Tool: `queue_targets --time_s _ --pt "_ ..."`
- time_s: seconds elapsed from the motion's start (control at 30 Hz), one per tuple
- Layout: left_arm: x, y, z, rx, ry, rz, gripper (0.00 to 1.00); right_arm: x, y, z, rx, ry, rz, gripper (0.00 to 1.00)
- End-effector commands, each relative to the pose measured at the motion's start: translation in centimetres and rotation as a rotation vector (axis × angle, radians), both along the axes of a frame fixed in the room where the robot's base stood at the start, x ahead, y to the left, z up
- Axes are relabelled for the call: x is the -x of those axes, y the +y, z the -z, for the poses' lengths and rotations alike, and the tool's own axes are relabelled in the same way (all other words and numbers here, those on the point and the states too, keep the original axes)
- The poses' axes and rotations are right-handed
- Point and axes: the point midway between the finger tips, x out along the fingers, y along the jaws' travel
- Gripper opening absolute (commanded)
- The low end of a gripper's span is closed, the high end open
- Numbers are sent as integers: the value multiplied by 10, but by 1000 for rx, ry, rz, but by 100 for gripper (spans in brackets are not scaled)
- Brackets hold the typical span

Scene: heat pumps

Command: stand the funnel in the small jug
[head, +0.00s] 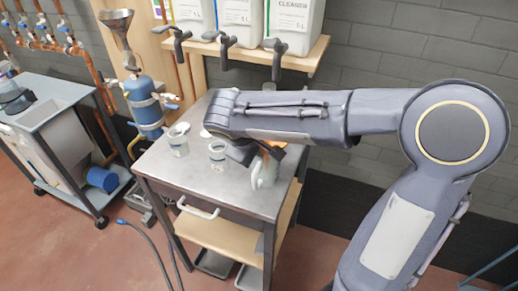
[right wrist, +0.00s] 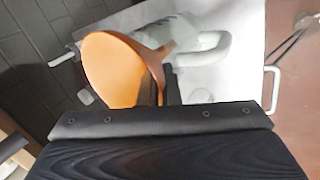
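An orange funnel (right wrist: 112,72) fills the left middle of the right wrist view, its narrow spout pointing right. The fingers of my right gripper (right wrist: 160,85) are close together with the funnel's edge between them. In the head view, my right gripper (head: 246,150) is over the table, partly hidden by its own arm, and a little orange of the funnel (head: 275,150) shows. A pale jug with a handle (head: 264,174) stands just below it; the handle also shows in the wrist view (right wrist: 222,52). Whether the spout is inside the jug I cannot tell. My left gripper is out of view.
Two pale cup-like vessels (head: 217,158) and (head: 178,143) stand on the grey table (head: 180,178), left of the handled jug. White canisters (head: 290,22) stand on a wooden shelf (head: 308,58) behind, with dark taps jutting forward. The table's front left is clear.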

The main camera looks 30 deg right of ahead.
Motion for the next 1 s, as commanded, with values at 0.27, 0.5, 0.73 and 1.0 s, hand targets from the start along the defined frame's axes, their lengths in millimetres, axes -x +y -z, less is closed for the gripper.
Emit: queue_targets --time_s 0.27,0.5,0.73,1.0 --pt "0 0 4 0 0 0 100 0 0 4 0 0 0 20" --pt "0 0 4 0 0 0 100 0 0 5 0 2 0 29" --pt "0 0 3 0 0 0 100 0 0 4 0 2 0 29" --pt "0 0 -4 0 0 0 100 3 5 -7 0 0 -2 29"
